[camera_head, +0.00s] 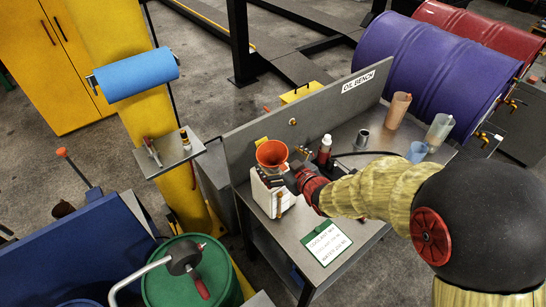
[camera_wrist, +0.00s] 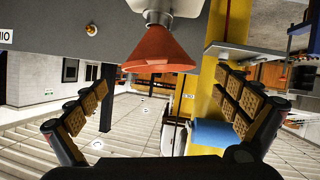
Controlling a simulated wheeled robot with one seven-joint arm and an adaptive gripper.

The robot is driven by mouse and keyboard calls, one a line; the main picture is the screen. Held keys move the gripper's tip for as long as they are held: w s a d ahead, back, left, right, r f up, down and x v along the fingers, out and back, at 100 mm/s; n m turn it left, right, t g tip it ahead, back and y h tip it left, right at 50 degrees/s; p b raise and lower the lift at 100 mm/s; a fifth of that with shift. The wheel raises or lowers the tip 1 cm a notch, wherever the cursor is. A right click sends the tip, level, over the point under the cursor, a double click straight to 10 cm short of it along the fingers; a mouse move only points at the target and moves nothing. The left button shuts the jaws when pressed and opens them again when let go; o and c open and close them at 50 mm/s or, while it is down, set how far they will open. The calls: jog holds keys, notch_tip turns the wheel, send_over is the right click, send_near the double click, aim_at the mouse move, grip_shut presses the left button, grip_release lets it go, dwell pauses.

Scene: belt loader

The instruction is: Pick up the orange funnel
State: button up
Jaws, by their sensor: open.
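The orange funnel (camera_head: 271,152) stands mouth up in the top of a white jug (camera_head: 262,194) on the bench in the head view. In the wrist view, which is turned over, the funnel (camera_wrist: 160,50) hangs wide end down from the pale jug at the top edge. My gripper (camera_head: 288,182) is close in front of the jug, just below and right of the funnel. In the wrist view my gripper (camera_wrist: 158,76) has its fingers spread wide and nothing between the pads. The funnel lies centred between the fingers across the picture, apart from both.
The bench (camera_head: 365,212) has a back panel (camera_head: 320,108) behind the jug. A red bottle (camera_head: 325,150), a metal cup (camera_head: 362,139) and several beakers stand to the right. A small shelf (camera_head: 170,155) on a yellow post is to the left. A green-and-white sign (camera_head: 326,243) lies in front.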

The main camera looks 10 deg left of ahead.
aim_at(267, 149)
jog(key=shift+f+x, duration=0.2)
jog(key=shift+x, duration=2.75)
jog(key=shift+d, duration=0.15)
jog(key=shift+c, duration=0.8)
jog(key=c, duration=0.9)
jog(key=shift+c, duration=0.2)
jog(key=shift+r, duration=0.1)
